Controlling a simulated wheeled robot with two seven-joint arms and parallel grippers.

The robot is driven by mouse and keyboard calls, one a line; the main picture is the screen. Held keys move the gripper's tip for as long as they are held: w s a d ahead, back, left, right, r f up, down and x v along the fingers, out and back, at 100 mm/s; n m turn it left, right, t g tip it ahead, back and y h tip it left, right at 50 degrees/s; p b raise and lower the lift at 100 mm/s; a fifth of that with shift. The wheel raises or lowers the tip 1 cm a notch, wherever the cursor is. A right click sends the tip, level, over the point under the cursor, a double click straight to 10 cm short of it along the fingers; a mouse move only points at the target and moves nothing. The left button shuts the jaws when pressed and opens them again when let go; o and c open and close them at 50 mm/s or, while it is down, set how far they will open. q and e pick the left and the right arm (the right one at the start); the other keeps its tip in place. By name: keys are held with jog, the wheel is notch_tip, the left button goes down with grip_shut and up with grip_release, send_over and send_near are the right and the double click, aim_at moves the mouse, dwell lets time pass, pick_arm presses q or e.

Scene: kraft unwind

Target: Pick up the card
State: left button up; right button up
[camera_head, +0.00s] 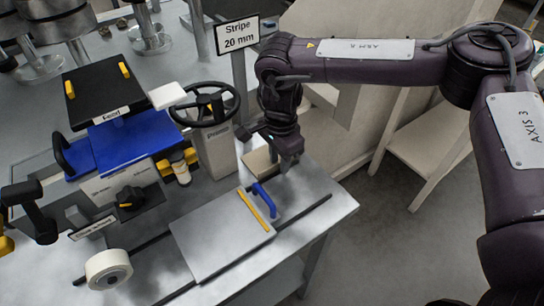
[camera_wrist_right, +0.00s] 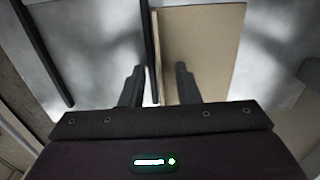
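The tan card (camera_head: 258,163) lies on the grey metal table beside the steering-wheel post in the head view. In the right wrist view the card (camera_wrist_right: 203,45) is a flat tan sheet right of centre, with a paler edge on its left. My right gripper (camera_head: 287,165) points down at the card's right side. In the wrist view its two dark fingers (camera_wrist_right: 158,87) are apart. The card's left edge lies between them, and the right finger overlaps the card. I cannot tell whether either finger touches it. My left gripper is not in view.
A pale plate (camera_head: 215,235) with a yellow strip and a blue handle (camera_head: 264,200) lies on dark rails in front. A black wheel (camera_head: 205,105) and a "Stripe 20 mm" sign (camera_head: 238,35) stand behind. A white roll (camera_head: 108,270) is at front left.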

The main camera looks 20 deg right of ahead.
grip_shut()
jog(key=shift+r, duration=0.15)
jog(key=shift+r, duration=0.3)
jog(key=shift+s+d+r+b, duration=0.1)
jog(key=shift+s+r+b, duration=0.2)
jog(key=shift+r, duration=0.35)
jog(key=shift+s+d+r+b, duration=0.15)
jog(key=shift+r+b, duration=0.15)
jog(key=shift+r, duration=0.3)
jog(key=s+d, duration=0.2)
jog(key=s, duration=0.3)
jog(key=s+d, duration=0.1)
jog(key=s, duration=0.4)
jog(key=s+d, duration=0.2)
jog(key=s, duration=0.4)
jog(key=shift+d+r+b, duration=0.1)
jog(key=shift+d+b, duration=0.2)
jog(key=shift+b, duration=0.1)
